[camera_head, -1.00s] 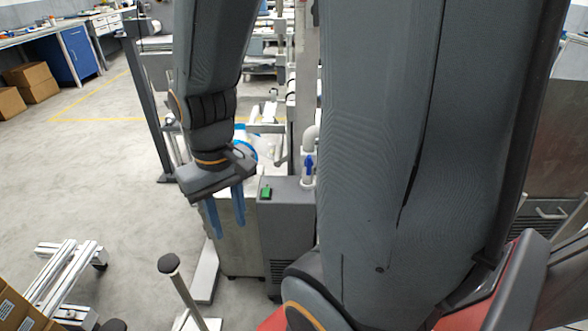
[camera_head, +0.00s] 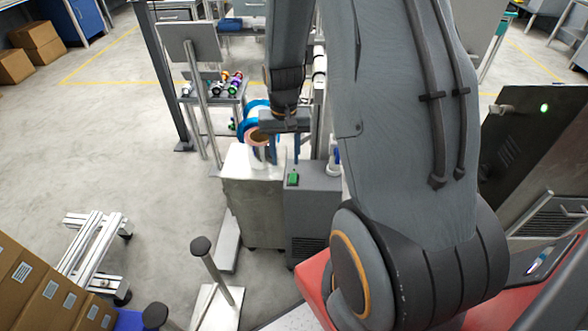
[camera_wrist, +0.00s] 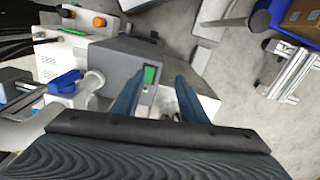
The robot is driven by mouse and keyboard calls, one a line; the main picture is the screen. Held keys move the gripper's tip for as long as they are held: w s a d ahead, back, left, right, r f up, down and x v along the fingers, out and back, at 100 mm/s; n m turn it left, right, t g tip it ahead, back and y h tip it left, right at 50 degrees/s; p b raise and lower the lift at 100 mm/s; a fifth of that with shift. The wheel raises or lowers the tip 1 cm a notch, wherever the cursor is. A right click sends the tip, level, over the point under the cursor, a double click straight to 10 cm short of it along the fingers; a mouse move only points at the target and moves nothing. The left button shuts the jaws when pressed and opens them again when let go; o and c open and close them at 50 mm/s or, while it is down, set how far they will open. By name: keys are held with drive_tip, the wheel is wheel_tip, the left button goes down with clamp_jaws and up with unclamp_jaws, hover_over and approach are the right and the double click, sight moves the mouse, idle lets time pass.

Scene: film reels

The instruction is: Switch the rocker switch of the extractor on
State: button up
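The extractor (camera_head: 313,212) is a dark grey cabinet with a vent grille low on its front. In the wrist view the switch (camera_wrist: 149,75) shows between and just beyond my fingertips, nearer the left finger. My gripper (camera_head: 285,157) is open and empty, with two blue fingers pointing down, above and behind the switch in the head view. In the wrist view the gripper (camera_wrist: 157,88) has a clear gap between its fingers. Whether a finger touches the extractor cannot be told.
A pale metal cabinet (camera_head: 252,205) stands left of the extractor, with blue and pink reels (camera_head: 257,125) behind. A post on a white base (camera_head: 215,270) stands in front. Open floor lies to the left.

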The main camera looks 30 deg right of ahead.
sight(293, 180)
drive_tip(key=shift+m, duration=0.7)
drive_tip(key=d+f, duration=0.1)
drive_tip(key=w+d+f+p, duration=0.1)
drive_tip(key=f, duration=0.1)
drive_tip(key=d+f+p, duration=0.1)
drive_tip(key=shift+w+d+f, duration=0.15)
drive_tip(key=shift+w+d, duration=0.1)
drive_tip(key=shift+w, duration=0.05)
drive_tip(key=shift+f+p, duration=0.7)
drive_tip(key=shift+f, duration=3.05)
